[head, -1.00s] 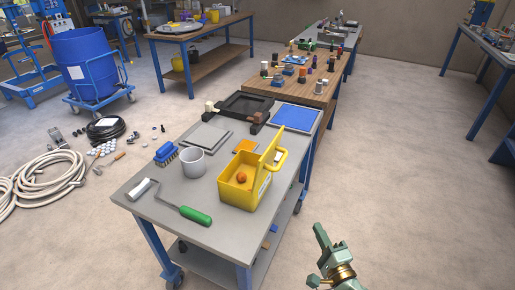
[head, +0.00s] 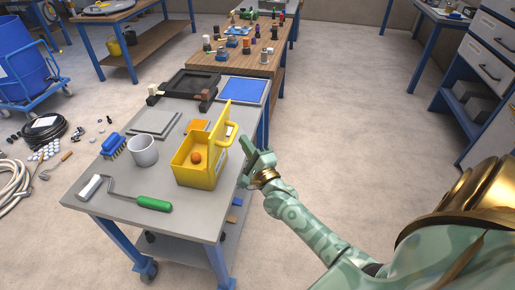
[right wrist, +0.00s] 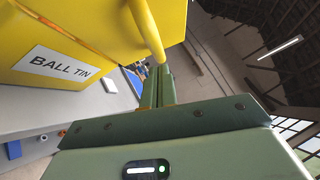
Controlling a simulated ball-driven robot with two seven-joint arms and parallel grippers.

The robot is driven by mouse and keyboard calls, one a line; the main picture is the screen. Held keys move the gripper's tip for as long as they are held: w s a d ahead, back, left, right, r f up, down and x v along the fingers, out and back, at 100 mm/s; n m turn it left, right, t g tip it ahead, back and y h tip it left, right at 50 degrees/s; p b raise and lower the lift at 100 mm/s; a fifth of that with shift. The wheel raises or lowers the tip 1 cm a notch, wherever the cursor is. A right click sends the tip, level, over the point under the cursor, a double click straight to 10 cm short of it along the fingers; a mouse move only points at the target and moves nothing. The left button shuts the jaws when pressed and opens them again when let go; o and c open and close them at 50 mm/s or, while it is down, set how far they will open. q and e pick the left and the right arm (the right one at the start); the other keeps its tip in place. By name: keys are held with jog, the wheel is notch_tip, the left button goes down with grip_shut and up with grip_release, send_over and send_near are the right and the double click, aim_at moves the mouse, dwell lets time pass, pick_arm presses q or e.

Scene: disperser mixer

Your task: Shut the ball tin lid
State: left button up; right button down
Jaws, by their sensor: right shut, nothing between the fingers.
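The yellow ball tin (head: 203,173) stands on the grey table, with an orange ball (head: 196,158) inside. Its lid (head: 217,132) is open, standing steeply up on the right side, with a yellow loop handle (head: 232,134) on its outer face. In the right wrist view, the tin's "BALL TIN" label (right wrist: 60,66) and the handle (right wrist: 147,30) show close up. My right gripper (head: 249,152) is shut and empty, just right of the tin and below the handle. In the right wrist view its fingers (right wrist: 157,86) overlap the handle's lower end; I cannot tell whether they touch. My left gripper is out of view.
On the grey table (head: 85,200) are a green-handled roller (head: 150,203), a grey cup (head: 143,151), a blue brush (head: 114,145), a black tray (head: 190,84) and a blue panel (head: 243,90). The floor right of the table is open, with a drawer cabinet (head: 490,85) beyond.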

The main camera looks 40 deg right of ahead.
jog(key=shift+w+a+r, duration=0.15)
jog(key=shift+w+a, duration=0.1)
jog(key=shift+w, duration=0.05)
